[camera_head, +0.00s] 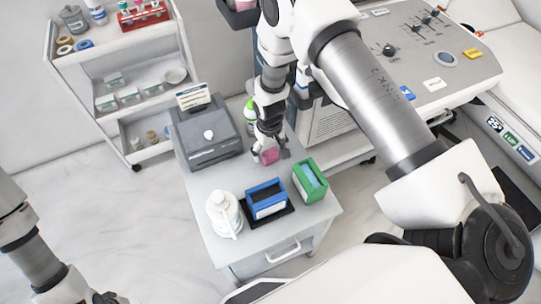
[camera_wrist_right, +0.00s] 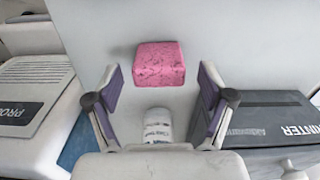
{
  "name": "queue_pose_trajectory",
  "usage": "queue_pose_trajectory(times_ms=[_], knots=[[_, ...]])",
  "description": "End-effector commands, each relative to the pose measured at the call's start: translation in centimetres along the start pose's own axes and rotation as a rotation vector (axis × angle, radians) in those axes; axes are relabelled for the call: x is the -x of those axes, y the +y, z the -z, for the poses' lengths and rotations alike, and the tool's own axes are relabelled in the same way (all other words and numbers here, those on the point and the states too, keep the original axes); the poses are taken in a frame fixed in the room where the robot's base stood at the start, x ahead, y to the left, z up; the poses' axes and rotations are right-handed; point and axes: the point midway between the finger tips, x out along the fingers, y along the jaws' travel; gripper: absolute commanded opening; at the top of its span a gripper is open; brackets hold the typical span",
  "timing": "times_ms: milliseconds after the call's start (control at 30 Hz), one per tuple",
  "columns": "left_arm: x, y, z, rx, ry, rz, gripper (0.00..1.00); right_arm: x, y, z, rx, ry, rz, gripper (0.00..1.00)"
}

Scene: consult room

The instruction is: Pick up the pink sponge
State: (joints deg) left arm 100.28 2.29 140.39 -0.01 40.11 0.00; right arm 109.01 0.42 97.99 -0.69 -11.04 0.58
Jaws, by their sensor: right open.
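The pink sponge (camera_head: 268,156) sits on the grey cabinet top, partly hidden by my right gripper in the head view. In the right wrist view the sponge (camera_wrist_right: 159,64) is a pink block just beyond the fingertips, roughly centred between them. My right gripper (camera_head: 271,148) is open, with its two fingers (camera_wrist_right: 160,82) spread apart and nothing between the tips. My left arm shows at the lower left of the head view; its gripper (camera_head: 108,298) is cut off by the bottom edge, so its state cannot be seen.
On the cabinet (camera_head: 213,238) stand a dark grey printer (camera_head: 207,138), a white bottle (camera_head: 224,214), a blue box (camera_head: 266,198) and a green box (camera_head: 310,181). A green-capped bottle (camera_head: 250,112) is close behind the gripper. A shelf cart (camera_head: 118,75) is at left.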

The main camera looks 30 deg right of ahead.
Motion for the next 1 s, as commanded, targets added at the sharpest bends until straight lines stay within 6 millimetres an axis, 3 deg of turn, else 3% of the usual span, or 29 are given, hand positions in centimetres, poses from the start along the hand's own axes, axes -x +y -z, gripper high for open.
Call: queue_pose_trajectory(times_ms=[133,367,400,533,567,1000], knots=[[0.3,0.0,0.0,0.0,0.0,0.0,0.4,-2.5,0.1,-0.1,0.0,-0.001,0.0,0.81],[0.3,0.0,0.0,0.0,0.0,0.0,0.4,-3.0,0.1,-0.1,0.0,0.0,0.0,0.81],[0.3,0.0,0.0,0.0,0.0,0.0,0.4,-3.0,0.1,-0.1,0.0,0.0,0.0,0.78],[0.2,0.0,0.0,0.0,0.0,0.0,0.4,-3.0,0.1,-0.1,0.0,0.0,0.0,0.32],[0.2,0.0,0.0,0.0,0.0,0.0,0.4,-3.0,0.1,-0.1,0.0,0.0,0.0,0.28],[0.2,0.0,0.0,0.0,0.0,0.0,0.4,-2.2,0.1,0.0,0.0,0.002,0.0,0.27]])
